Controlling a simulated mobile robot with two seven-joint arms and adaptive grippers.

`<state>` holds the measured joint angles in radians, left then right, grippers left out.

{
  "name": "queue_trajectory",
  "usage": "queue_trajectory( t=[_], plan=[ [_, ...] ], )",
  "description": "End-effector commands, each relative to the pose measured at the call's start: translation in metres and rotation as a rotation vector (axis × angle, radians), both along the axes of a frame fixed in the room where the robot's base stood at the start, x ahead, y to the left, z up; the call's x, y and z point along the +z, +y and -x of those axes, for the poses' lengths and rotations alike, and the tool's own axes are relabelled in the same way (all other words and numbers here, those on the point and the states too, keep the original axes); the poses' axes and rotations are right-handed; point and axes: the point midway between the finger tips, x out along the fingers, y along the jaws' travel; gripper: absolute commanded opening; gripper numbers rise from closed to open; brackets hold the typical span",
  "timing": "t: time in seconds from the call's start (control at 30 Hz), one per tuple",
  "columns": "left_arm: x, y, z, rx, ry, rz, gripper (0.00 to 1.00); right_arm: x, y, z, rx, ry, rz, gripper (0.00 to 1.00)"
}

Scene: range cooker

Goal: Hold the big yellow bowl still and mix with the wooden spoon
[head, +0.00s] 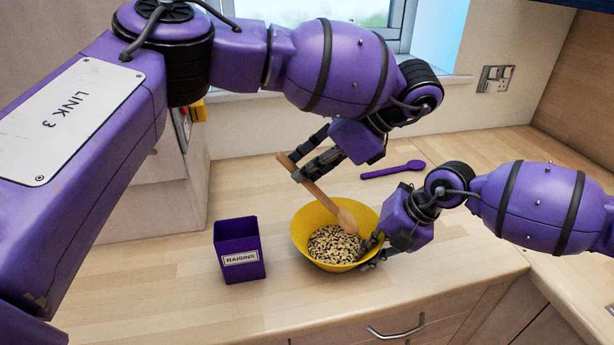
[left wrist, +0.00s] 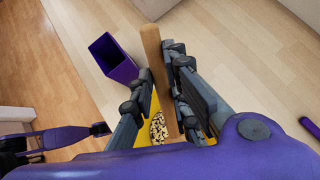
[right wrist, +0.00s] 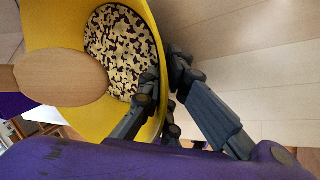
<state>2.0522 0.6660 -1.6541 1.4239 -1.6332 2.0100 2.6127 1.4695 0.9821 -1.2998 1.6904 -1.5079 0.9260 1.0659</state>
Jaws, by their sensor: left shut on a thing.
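The big yellow bowl (head: 303,232) stands on the counter with a pale and dark speckled mix (head: 335,246) in it. My left gripper (head: 291,167) is shut on the wooden spoon (head: 322,198) near the top of its handle. The spoon slants down to the right, its head over the mix. In the right wrist view the spoon head (right wrist: 62,77) is seen above the bowl's inside; whether it touches the mix cannot be told. My right gripper (head: 368,253) is closed over the bowl's right rim, one finger inside and one outside.
A purple box labelled RAISINS (head: 239,253) stands left of the bowl. A purple spoon (head: 392,169) lies on the counter behind it. The counter's front edge, with a drawer handle (head: 396,328), is close in front. Free counter (head: 480,150) lies behind right.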

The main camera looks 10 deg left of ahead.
Motion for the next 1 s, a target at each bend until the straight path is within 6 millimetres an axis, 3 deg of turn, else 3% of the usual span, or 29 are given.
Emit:
queue_trajectory(
  t=[0.6,1.0],
  plan=[
    [0.049,0.0,0.0,-0.001,-0.001,0.0,0.0,0.0,0.0,0.0,0.0,-0.001,0.0,0.0],
    [0.053,0.0,0.0,0.0,0.0,0.0,0.0,0.0,0.0,0.0,0.0,-0.001,0.0,0.0]
  ],
)
